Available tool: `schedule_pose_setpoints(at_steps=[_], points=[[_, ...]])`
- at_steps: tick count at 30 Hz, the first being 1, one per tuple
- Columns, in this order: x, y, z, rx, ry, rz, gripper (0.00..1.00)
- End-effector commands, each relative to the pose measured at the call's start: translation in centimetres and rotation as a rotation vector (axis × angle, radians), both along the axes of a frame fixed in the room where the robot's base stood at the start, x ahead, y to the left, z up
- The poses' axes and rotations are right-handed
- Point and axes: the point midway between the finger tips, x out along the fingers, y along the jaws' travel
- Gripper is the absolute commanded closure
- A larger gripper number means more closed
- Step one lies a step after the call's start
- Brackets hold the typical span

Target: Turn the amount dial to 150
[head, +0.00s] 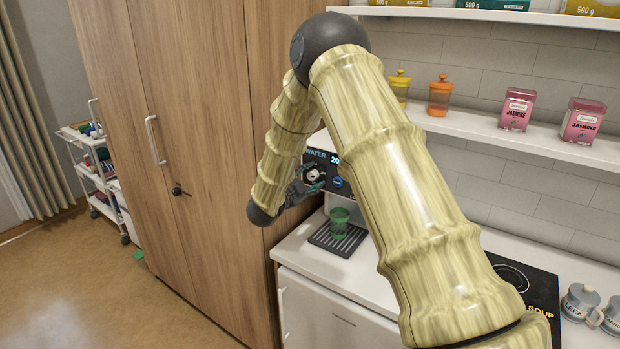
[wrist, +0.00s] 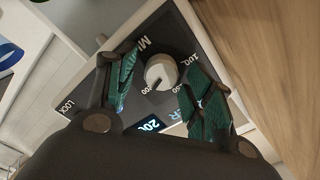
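The amount dial (wrist: 160,70) is a round pale knob on the dark panel of the water dispenser (head: 351,188). A dark mark on the dial points toward the 200 label in the wrist view. The lit display (wrist: 150,124) reads 200. In the head view the dial (head: 313,175) shows beside my gripper (head: 305,186). In the wrist view my gripper (wrist: 160,76) is open, with one green-padded finger on each side of the dial. A gap shows between the dial and the fingers; I cannot tell the depth between them.
A green cup (head: 340,221) stands on the drip tray (head: 329,241) below the panel. A tall wooden cabinet (head: 205,120) rises close on the left. A shelf (head: 480,128) with jars and jasmine boxes is at the right. Bare counter (head: 300,252) lies in front.

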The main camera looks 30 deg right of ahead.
Motion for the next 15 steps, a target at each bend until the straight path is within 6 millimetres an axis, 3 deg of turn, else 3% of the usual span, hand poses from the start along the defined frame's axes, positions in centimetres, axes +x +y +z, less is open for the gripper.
schedule_pose_setpoints(at_steps=[1, 6, 15], points=[[0.0, 0.01, 0.01, 0.0, 0.0, 0.0, 0.6], [0.0, 0.02, 0.02, 0.0, 0.0, 0.0, 0.91], [-0.01, 0.04, -0.04, -0.008, 0.019, 0.0, 0.92]])
